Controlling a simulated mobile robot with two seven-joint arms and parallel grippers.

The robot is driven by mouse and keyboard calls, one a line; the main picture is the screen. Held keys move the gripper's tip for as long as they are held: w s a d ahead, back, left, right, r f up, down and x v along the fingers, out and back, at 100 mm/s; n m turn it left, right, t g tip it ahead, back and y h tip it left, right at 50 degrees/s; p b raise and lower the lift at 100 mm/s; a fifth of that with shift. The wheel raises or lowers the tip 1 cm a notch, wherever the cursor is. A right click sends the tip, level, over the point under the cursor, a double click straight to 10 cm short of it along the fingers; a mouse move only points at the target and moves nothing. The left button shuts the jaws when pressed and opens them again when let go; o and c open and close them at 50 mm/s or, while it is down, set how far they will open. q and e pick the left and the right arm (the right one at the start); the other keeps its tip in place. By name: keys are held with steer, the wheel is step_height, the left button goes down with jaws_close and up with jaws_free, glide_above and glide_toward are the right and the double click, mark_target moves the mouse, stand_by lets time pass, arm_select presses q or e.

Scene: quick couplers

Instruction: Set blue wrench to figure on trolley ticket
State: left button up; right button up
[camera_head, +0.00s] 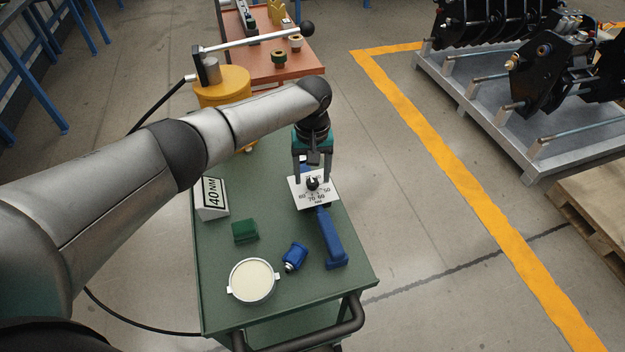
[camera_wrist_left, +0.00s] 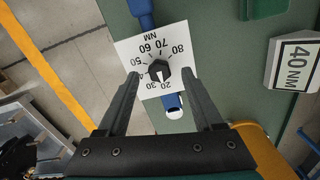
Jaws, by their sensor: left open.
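The blue wrench (camera_head: 331,240) lies on the green trolley (camera_head: 220,275), its handle toward the near edge. Its white dial plate (camera_head: 303,199) carries numbers from 20 to 80 NM. The black knob (camera_wrist_left: 159,70) at the plate's centre has a white mark pointing between 20 and 30 in the left wrist view. The trolley ticket (camera_head: 213,198) reads 40 NM and also shows in the wrist view (camera_wrist_left: 297,67). My left gripper (camera_head: 312,178) is open over the dial, pointing down, with the knob between its fingertips in view. Whether they touch it, I cannot tell.
On the trolley are a green block (camera_head: 245,231), a small blue fitting (camera_head: 294,256) and a round cream-filled tin (camera_head: 252,282). A yellow cylinder with a lever (camera_head: 222,84) stands behind. An orange table (camera_head: 262,72) is farther back.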

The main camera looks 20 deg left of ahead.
arm_select(q)
steer(key=shift+f, duration=0.85)
steer(key=shift+c, duration=0.2)
jaws_close()
